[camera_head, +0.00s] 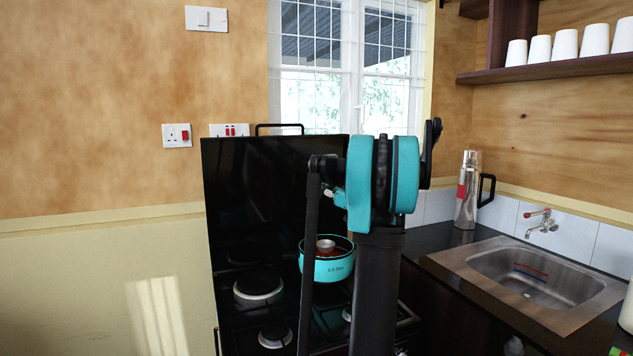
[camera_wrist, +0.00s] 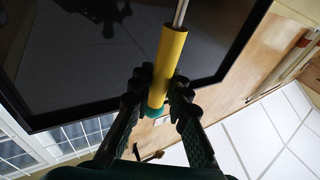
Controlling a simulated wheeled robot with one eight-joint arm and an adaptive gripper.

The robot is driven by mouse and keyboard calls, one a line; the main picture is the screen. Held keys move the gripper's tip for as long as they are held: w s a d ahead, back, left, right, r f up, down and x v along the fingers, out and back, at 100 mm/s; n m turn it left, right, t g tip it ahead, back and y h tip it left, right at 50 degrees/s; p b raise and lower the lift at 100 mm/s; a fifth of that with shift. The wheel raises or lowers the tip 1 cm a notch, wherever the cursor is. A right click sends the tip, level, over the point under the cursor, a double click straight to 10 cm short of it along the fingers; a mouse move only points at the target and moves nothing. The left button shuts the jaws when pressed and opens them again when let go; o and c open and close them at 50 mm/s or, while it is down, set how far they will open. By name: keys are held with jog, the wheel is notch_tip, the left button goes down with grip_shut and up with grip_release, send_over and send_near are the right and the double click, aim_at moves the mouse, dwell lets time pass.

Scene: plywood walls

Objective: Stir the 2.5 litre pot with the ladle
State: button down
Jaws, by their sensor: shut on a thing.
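The turquoise pot (camera_head: 336,270), with lettering on its side, stands on the stove behind my arm in the head view. Reddish-brown contents show inside it, with a small round metal piece in them; I cannot tell whether this is the ladle's bowl. In the wrist view my gripper (camera_wrist: 159,92) is shut on the ladle's yellow handle (camera_wrist: 170,60), near its teal end. The ladle's metal shaft runs off the top of that view, so its bowl is out of sight there. In the head view my gripper is hidden behind my arm.
The black stove (camera_head: 225,270) has several burners and a raised dark glass lid (camera_head: 270,190). To the right are a steel sink (camera_head: 520,305) and a silver flask (camera_head: 467,190) on the dark counter. White cups (camera_head: 565,46) stand on a shelf.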

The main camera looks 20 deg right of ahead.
aim_at(317, 201)
jog(key=shift+f, duration=2.85)
jog(key=shift+s, duration=0.1)
